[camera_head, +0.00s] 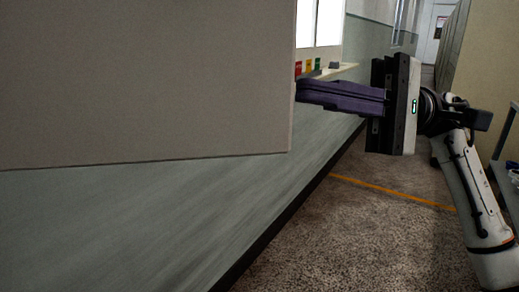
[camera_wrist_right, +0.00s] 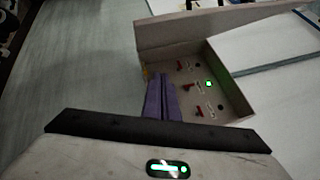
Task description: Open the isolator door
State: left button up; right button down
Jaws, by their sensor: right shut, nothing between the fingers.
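A large plain beige panel (camera_head: 150,80), apparently the isolator door or its box side, fills the upper left of the head view. My right gripper (camera_head: 303,90) is at the panel's right edge, its purple fingers together and empty; whether the tips touch it or pass behind it is unclear. In the right wrist view the isolator box (camera_wrist_right: 238,112) is open, with red levers (camera_wrist_right: 187,88) and a lit green lamp (camera_wrist_right: 208,84) inside. A beige door-like panel (camera_wrist_right: 215,25) stands out along its upper side. The right fingers (camera_wrist_right: 161,80) are at the box's near left edge. My left gripper is not in view.
A ledge (camera_head: 340,72) with small red, yellow and green items lies beyond the fingers. The speckled floor (camera_head: 350,235) with an orange line is clear. A shelf or cart (camera_head: 507,180) stands at the right edge.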

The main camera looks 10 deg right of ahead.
aim_at(259, 120)
jog(key=s+a+n, duration=0.1)
jog(key=s+a, duration=0.1)
jog(key=s+a+n+h, duration=0.1)
jog(key=s+a, duration=0.1)
jog(key=a, duration=0.1)
jog(key=s+a+n+h, duration=0.1)
jog(key=s+a, duration=0.2)
jog(key=shift+a+n, duration=0.2)
jog(key=shift+n, duration=0.2)
jog(key=shift+s, duration=0.6)
